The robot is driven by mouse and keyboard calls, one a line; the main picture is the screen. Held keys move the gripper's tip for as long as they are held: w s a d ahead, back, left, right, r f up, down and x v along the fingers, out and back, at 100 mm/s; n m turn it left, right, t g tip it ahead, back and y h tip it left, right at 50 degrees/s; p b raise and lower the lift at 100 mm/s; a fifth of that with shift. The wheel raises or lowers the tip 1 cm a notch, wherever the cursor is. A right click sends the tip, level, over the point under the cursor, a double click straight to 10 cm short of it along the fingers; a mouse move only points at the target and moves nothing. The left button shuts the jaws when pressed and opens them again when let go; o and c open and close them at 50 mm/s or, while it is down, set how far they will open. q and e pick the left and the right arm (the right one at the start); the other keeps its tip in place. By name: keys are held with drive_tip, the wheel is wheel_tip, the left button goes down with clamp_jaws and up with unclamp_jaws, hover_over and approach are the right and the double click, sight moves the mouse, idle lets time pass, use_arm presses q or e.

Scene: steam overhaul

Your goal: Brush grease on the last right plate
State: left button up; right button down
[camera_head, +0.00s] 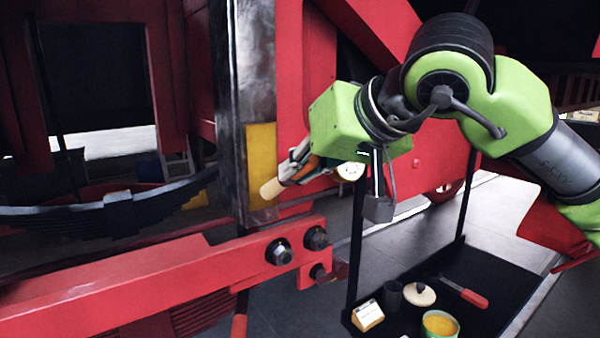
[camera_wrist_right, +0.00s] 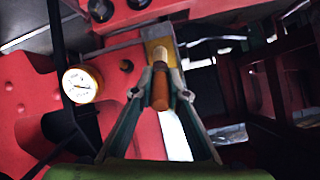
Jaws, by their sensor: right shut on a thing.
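A tall metal plate (camera_head: 255,62) stands upright on the red frame, with a yellow patch (camera_head: 262,148) on its lower face. My right gripper (camera_head: 300,163) is shut on a brush, whose pale tip (camera_head: 270,188) overlaps the lower right of the patch. In the right wrist view the brush's orange-brown handle (camera_wrist_right: 160,92) lies between the fingers and its pale end points at the yellow patch (camera_wrist_right: 160,45). I cannot tell whether the tip touches. A green bowl with yellow grease (camera_head: 440,324) stands on the black tray. My left gripper is not in view.
The black tray (camera_head: 500,275) at the lower right also holds a dark cup (camera_head: 393,295), a pale lid (camera_head: 420,294), a red-handled tool (camera_head: 468,293) and a small card (camera_head: 368,315). Red beams with bolts (camera_head: 279,252) lie below the plate. A gauge (camera_wrist_right: 82,84) shows beside the gripper.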

wheel_tip(320, 180, up, 10)
drive_tip(key=p, duration=0.7)
drive_tip(key=shift+f, duration=0.2)
drive_tip(key=shift+w+a+f+b, duration=0.1)
drive_tip(key=shift+f+b, duration=0.2)
drive_tip(key=shift+f, duration=0.3)
wheel_tip(320, 180, down, 12)
drive_tip(key=b, duration=0.9)
drive_tip(key=shift+r+b, duration=0.15)
drive_tip(key=shift+b, duration=0.25)
idle(0.8)
